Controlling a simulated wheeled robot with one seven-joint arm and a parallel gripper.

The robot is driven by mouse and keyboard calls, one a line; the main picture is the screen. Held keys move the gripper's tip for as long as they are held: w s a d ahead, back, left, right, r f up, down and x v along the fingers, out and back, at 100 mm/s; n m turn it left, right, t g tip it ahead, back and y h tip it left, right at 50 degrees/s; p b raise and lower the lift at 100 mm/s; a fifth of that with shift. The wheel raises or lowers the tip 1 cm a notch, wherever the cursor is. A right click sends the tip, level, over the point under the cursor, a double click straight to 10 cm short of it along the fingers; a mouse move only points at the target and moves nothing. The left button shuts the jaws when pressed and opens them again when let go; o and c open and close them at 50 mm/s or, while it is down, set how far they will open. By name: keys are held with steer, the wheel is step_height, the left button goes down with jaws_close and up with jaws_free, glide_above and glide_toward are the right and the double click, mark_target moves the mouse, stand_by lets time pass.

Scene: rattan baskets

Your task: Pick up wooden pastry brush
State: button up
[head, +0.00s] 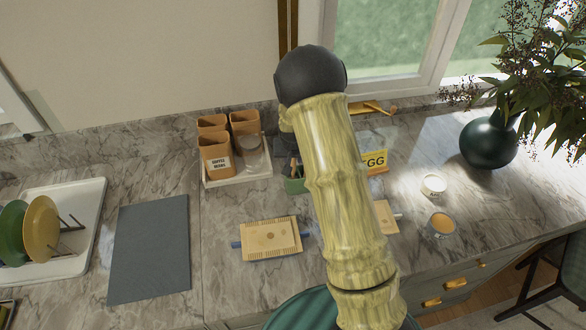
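I cannot pick out the wooden pastry brush with certainty. A small wooden-handled item (378,108) lies at the back of the counter by the window, just right of my arm. A green cup (294,185) holding thin utensils stands left of my arm, partly covered by it. Either spot could hold the brush; the detail is too small to tell. My arm, with a bamboo-like surface and a dark rounded joint, rises through the middle of the view. My gripper does not show, so its opening and contents cannot be seen.
A white tray with brown canisters (215,157) stands at the back. A patterned board (270,238), grey mat (150,248) and plate rack tray (90,215) lie leftward. An egg box (374,161), two small bowls (441,224) and a dark vase (488,143) are to the right.

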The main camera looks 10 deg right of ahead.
stand_by(0.3)
jaws_close()
steer(key=shift+r, duration=0.1)
step_height(320, 180, up, 10)
steer(key=b, duration=0.3)
stand_by(0.6)
